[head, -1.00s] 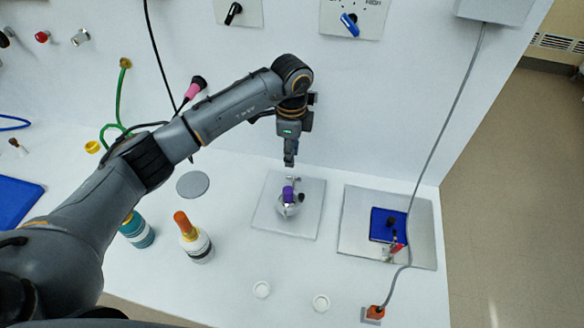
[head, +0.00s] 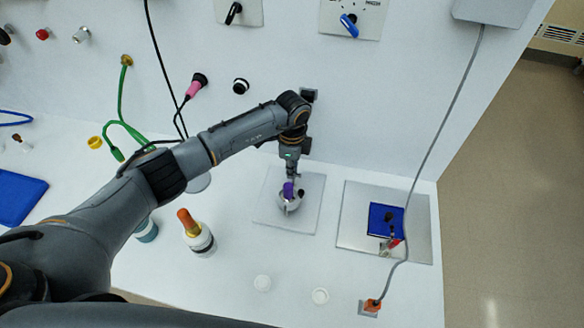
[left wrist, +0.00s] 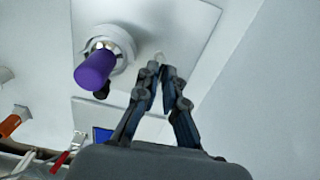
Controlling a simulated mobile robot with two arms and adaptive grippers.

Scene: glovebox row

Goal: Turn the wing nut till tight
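My left gripper (head: 291,174) points down over the far part of a square grey plate (head: 312,212), behind a purple-capped round grey fitting (head: 290,203). In the left wrist view its fingertips (left wrist: 161,68) are close together with a narrow gap between them. My right gripper is not in view.
A blue pad (head: 386,222) lies on a metal plate at right, with a grey cable (head: 437,150) hanging past it. An orange-topped bottle (head: 198,237) stands front left. The wall is close behind my left gripper.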

